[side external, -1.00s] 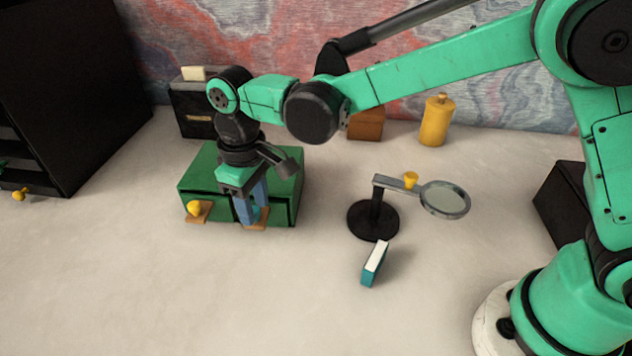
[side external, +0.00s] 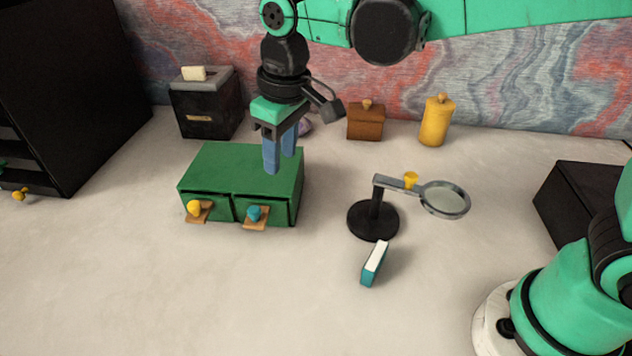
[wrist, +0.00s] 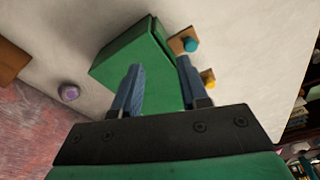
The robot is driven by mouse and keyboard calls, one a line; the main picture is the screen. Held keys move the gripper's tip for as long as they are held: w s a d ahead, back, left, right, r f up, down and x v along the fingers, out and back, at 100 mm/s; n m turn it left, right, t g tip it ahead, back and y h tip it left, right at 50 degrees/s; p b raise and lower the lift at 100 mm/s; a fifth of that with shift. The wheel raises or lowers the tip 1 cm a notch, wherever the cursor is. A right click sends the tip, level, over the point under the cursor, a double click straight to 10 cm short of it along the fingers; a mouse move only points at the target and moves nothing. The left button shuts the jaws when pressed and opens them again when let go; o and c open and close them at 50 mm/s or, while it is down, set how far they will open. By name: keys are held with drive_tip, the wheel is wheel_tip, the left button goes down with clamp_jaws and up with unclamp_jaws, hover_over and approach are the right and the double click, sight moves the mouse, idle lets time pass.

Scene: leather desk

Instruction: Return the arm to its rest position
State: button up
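My gripper (side external: 279,161) hangs above the green drawer box (side external: 230,166) in the side view, pointing down. Its two blue fingers are apart with nothing between them. In the wrist view the open fingers of my gripper (wrist: 158,88) frame the green box (wrist: 160,84) below. The box has two small ledges at its front, one with a yellow knob (side external: 194,208) and one with a teal knob (side external: 254,213). The teal knob (wrist: 190,45) and the yellow knob (wrist: 208,76) also show in the wrist view.
A magnifier on a black stand (side external: 373,220) and a teal book (side external: 374,264) stand to the right. Behind are a black box (side external: 207,112), a brown chest (side external: 365,124) and a yellow canister (side external: 436,122). A purple object (wrist: 69,92) lies behind the green box. The front desk is clear.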

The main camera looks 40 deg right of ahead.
drive_tip(key=s+d+m+t, duration=0.1)
drive_tip(key=s+d, duration=0.1)
drive_tip(key=d, duration=0.2)
drive_tip(key=s+d+m+t, duration=0.2)
drive_tip(key=s+d, duration=0.1)
drive_tip(key=d, duration=0.1)
drive_tip(key=s+d+m+t, duration=0.1)
drive_tip(key=s+d+t, duration=0.1)
drive_tip(key=d, duration=0.3)
drive_tip(key=shift+s+f+m, duration=0.1)
drive_tip(key=shift+s+m, duration=0.3)
drive_tip(key=shift+s, duration=0.2)
drive_tip(key=shift+s+d+f+t+h, duration=0.2)
drive_tip(key=shift+d+t+h, duration=0.1)
drive_tip(key=shift+t, duration=0.1)
